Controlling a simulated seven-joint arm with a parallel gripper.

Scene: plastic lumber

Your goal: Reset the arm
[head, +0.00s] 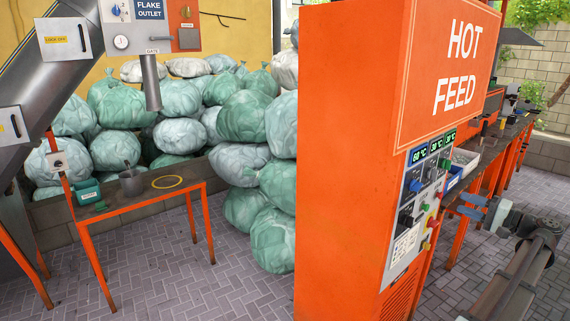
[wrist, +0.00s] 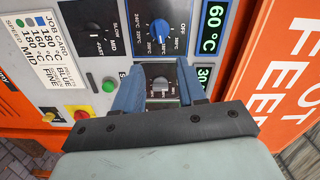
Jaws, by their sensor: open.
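My gripper (head: 470,203) is at the right in the head view, in front of the control panel (head: 405,240) of the orange hot feed machine (head: 345,150). In the wrist view my gripper (wrist: 158,82) shows two blue fingers spread apart, with nothing held between them. A dark selector switch (wrist: 160,90) on the panel shows in the gap between the fingers. I cannot tell whether the fingers touch it. A blue dial (wrist: 162,43) sits just above the fingertips. My arm (head: 515,275) comes in from the lower right of the head view.
The panel also has a speed knob (wrist: 96,37), a green button (wrist: 108,87), a 60 °C display (wrist: 214,32) and a job card (wrist: 47,50). A workbench (head: 505,140) runs behind the gripper. Green bags, a small orange table (head: 140,203) and open paving lie left.

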